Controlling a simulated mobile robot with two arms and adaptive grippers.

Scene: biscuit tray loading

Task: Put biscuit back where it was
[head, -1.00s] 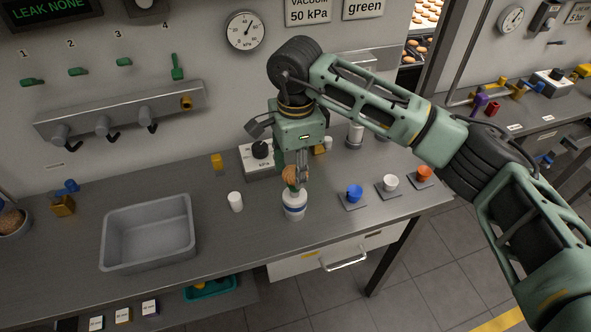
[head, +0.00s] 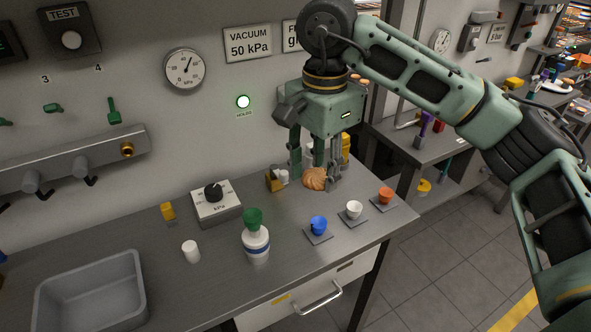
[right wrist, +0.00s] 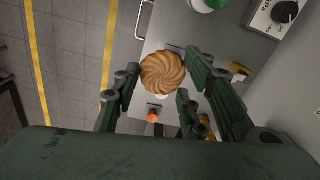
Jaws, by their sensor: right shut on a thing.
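A round, golden, swirled biscuit (head: 314,179) is between the fingers of my right gripper (head: 319,182), toward the back right of the grey counter. My right gripper is shut on it and points down. The right wrist view shows the biscuit (right wrist: 164,72) face-on between the fingers, partly covering a white cup. How high it is above the counter is hard to tell. A white bottle with a blue band and green top (head: 256,241) stands apart from it, to the left. My left gripper is in neither view.
Blue (head: 318,226), white (head: 354,210) and orange (head: 385,196) cups stand on small plates along the front right. A dial box (head: 216,203), a small white cylinder (head: 191,251) and an empty grey bin (head: 92,298) are to the left. A brass-coloured block (head: 273,181) is close to the gripper.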

